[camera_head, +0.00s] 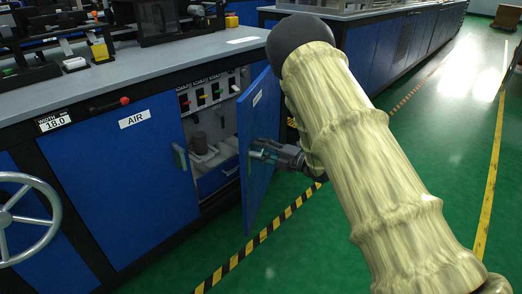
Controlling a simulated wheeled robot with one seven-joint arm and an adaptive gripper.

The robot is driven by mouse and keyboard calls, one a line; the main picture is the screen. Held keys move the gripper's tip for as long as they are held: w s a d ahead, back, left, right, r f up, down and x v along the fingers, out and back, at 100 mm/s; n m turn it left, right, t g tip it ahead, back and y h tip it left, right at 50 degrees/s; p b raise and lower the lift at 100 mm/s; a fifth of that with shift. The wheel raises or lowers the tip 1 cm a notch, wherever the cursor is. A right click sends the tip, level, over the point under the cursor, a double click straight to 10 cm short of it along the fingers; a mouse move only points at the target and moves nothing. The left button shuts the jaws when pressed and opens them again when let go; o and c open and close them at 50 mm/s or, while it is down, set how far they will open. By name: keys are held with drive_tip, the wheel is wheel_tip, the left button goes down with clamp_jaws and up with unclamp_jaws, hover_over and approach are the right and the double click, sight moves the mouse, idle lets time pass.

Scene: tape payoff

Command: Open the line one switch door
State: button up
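A blue cabinet door (262,115) right of the AIR door stands partly open, swung out toward the aisle. Its small white label is too small to read. Behind it, the opening shows a switch panel (210,92) with several coloured switches. My gripper (262,154) is at the door's outer face, at its handle. The fingers are small and partly overlap the handle, so whether they are closed on it is unclear. My arm covers the area right of the door.
The AIR door (125,165) is shut, with its own handle (180,157). A handwheel (25,218) is at the left. A yellow-black floor stripe (264,234) runs below the open door. Green floor (330,255) is clear in front.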

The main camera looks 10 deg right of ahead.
drive_tip(key=v, duration=1.2)
